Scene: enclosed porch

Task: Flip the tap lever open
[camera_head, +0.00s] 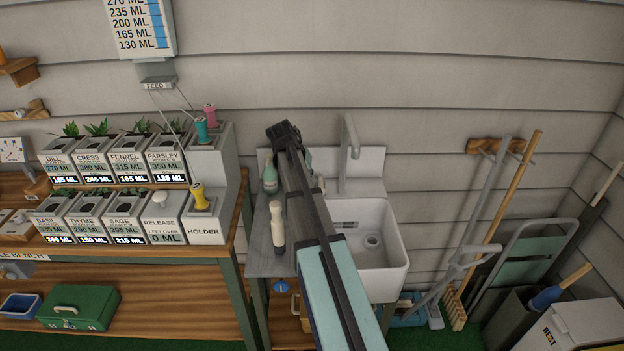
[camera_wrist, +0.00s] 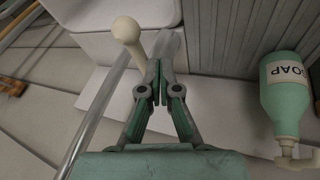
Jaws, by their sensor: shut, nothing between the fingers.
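The grey tap (camera_head: 349,145) stands at the back of the white sink (camera_head: 399,238). In the wrist view, a pale lever with a round knob (camera_wrist: 127,29) runs down behind my fingers; it looks like the tap lever. My gripper (camera_wrist: 157,66) is shut and empty, its fingertips overlapping the lever's stem in the picture. I cannot tell whether they touch it. A shiny pipe (camera_wrist: 97,115), apparently the tap's spout, passes left of the fingers. In the head view my arm covers the lever and most of the gripper.
A green soap bottle (camera_wrist: 286,95) is right of my gripper in the wrist view; it also shows in the head view (camera_head: 270,179). A cream-handled item (camera_head: 277,225) is on the grey counter left of my arm. A plant bench (camera_head: 120,262) stands further left.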

